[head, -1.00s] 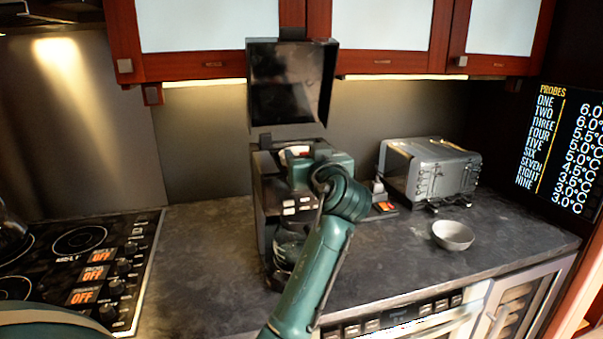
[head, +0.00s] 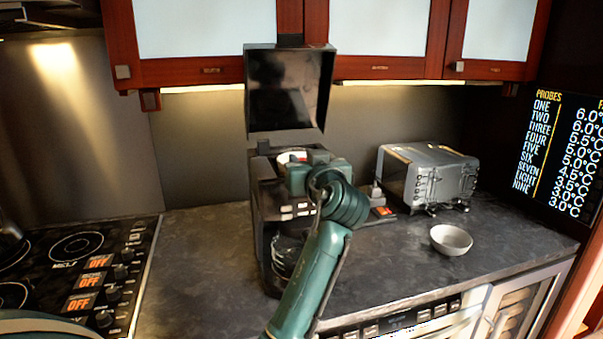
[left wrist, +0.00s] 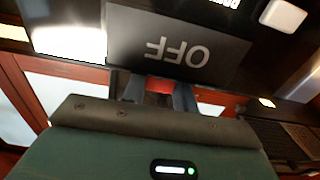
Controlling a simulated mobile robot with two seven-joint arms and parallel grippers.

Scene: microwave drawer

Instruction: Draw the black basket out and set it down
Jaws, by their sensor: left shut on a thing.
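The dark coffee machine (head: 262,205) stands on the counter with its black lid (head: 285,90) raised. The basket cannot be made out clearly. A glass carafe (head: 287,255) sits below.
The counter left of the machine is bare up to the cooktop (head: 75,270). Red-framed cabinets (head: 385,70) hang above.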

